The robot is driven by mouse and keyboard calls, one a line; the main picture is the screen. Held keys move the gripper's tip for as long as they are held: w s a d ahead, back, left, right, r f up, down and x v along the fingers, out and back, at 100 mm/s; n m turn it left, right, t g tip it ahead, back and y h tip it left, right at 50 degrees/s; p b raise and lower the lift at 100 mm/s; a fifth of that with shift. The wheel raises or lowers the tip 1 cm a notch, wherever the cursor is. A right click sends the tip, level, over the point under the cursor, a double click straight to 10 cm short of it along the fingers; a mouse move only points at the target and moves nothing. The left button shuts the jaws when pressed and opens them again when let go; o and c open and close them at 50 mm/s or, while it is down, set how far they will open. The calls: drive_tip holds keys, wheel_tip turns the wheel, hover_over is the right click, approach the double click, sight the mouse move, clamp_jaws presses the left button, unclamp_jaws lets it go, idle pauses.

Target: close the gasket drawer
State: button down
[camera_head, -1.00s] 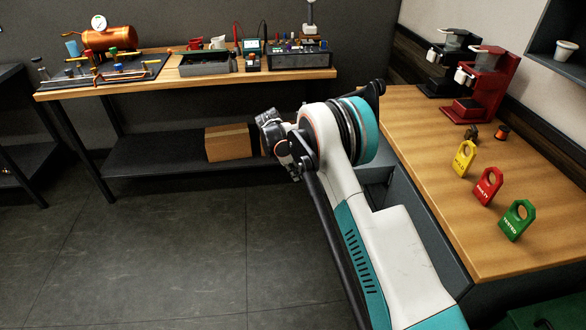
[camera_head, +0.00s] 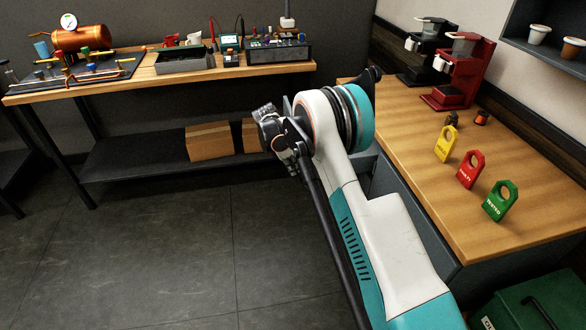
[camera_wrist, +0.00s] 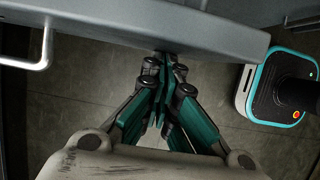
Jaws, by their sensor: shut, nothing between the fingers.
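My gripper (camera_wrist: 164,58) is shut and empty in the wrist view. Its fingertips are at the lower edge of a long grey panel (camera_wrist: 215,32), which looks like the drawer front. I cannot tell whether they touch it. A pale bar handle (camera_wrist: 46,45) shows at the left of that view. In the head view, a small grey part (camera_head: 366,160) that may be the drawer shows behind my arm, by the wooden counter's cabinet. My arm hides most of it, so how far it stands out is unclear. The gripper's fingers are hidden in the head view.
The wooden counter (camera_head: 440,190) carries yellow (camera_head: 446,144), red (camera_head: 470,169) and green (camera_head: 499,201) tags and a red coffee machine (camera_head: 460,72). A green case (camera_head: 535,300) stands at the lower right. The floor (camera_head: 150,250) left of my arm is clear.

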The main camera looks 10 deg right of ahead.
drive_tip(key=d, duration=2.7)
drive_tip(key=shift+p, duration=0.3)
drive_tip(key=shift+a, duration=0.35)
drive_tip(key=a, duration=0.2)
drive_tip(key=a+r, duration=0.1)
drive_tip(key=a, duration=0.1)
drive_tip(key=shift+r, duration=0.15)
drive_tip(key=p+v, duration=0.3)
drive_tip(key=v, duration=0.6)
